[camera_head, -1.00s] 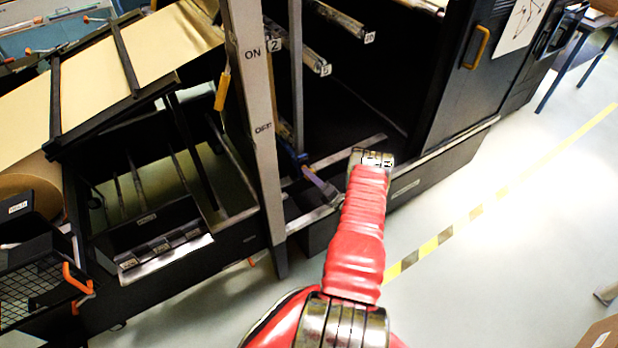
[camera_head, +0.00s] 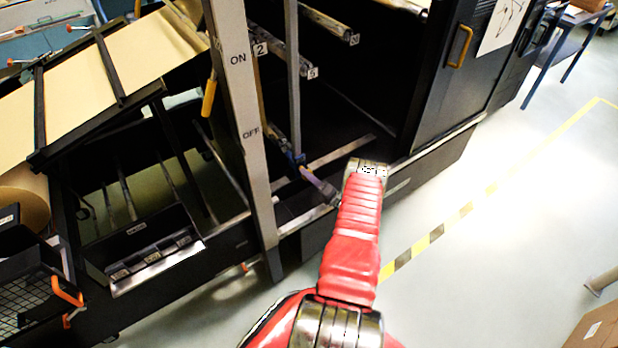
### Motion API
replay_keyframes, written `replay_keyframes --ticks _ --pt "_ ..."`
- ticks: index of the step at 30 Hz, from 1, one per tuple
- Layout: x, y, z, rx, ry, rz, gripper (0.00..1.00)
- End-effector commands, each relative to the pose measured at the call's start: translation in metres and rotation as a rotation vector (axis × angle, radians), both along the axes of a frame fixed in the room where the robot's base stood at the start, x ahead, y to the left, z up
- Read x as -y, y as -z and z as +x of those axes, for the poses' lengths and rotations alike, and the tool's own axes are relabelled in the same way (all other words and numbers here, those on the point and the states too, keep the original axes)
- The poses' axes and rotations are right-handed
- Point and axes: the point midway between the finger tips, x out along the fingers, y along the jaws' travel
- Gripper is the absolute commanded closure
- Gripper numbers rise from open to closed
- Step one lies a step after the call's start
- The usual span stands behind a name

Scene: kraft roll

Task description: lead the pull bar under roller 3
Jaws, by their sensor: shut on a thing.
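My gripper (camera_head: 299,158) is small in the view, at the end of a grey piece beyond my red arm, just right of the pale ON/OFF post. It is shut on what looks like the pull bar (camera_head: 278,138), a thin bar running up and left toward the post, low in the machine's dark opening. Its far end is hidden behind the post. Rollers tagged 2 (camera_head: 256,70) and 5 (camera_head: 285,55) show above the gripper. No tag reading 3 is legible, so I cannot tell which roller is roller 3.
The ON/OFF post (camera_head: 244,110) stands close left of the gripper. A dark cabinet (camera_head: 440,75) bounds the opening on the right. Kraft paper (camera_head: 150,55) slopes at the upper left, above a black tray (camera_head: 150,250).

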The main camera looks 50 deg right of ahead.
Motion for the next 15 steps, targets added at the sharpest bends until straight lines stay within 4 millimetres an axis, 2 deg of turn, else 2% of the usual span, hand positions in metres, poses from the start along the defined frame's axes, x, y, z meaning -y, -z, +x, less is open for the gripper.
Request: replay_keyframes --ticks 15 --pt "0.04 -0.043 -0.011 0.004 0.004 -0.003 1.0"
